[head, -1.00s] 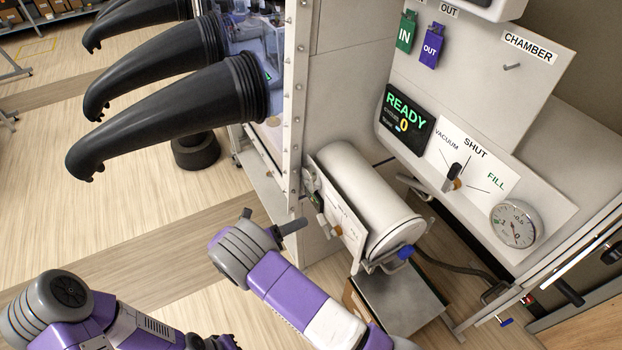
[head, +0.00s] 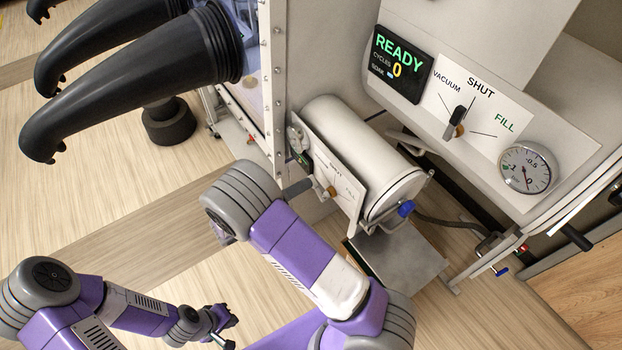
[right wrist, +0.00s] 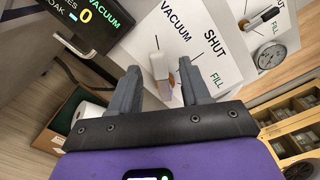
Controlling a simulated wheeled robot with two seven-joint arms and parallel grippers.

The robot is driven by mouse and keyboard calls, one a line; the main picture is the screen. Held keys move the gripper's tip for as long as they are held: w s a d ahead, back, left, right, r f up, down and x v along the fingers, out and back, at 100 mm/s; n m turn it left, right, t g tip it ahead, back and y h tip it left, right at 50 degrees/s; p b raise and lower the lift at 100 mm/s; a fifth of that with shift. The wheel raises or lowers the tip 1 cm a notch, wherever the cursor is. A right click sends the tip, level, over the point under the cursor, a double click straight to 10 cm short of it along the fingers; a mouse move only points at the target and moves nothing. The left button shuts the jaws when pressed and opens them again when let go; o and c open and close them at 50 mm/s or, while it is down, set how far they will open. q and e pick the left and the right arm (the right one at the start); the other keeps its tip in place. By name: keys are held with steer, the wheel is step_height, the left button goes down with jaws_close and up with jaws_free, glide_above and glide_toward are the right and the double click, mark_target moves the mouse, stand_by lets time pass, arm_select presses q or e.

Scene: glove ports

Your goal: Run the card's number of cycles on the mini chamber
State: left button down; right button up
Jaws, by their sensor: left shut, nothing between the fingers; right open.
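The mini chamber (head: 362,155) is a pale cylinder lying beside the white glove box wall. Its small front panel (head: 333,172) has a selector with an orange part; the same panel fills the right wrist view (right wrist: 215,70), marked VACUUM, SHUT and FILL. Its pale lever (right wrist: 160,66) appears to lie toward VACUUM. A dark display (right wrist: 88,22) there reads VACUUM with a yellow 0. My right gripper (right wrist: 160,74) is open, its fingers on either side of the lever; contact is unclear. My left gripper (head: 225,326) is shut and empty, low over the floor. No card shows.
The large chamber panel has a display (head: 401,64) reading READY, cycles 0, a lever (head: 456,119) near SHUT and a round gauge (head: 525,168). Black gloves (head: 130,85) stick out at upper left. A blue-ended handle (head: 406,208) is on the chamber's end.

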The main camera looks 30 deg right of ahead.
mark_target(313, 180)
steer(key=shift+w+d, duration=0.2)
steer(key=shift+d, duration=2)
jaws_close()
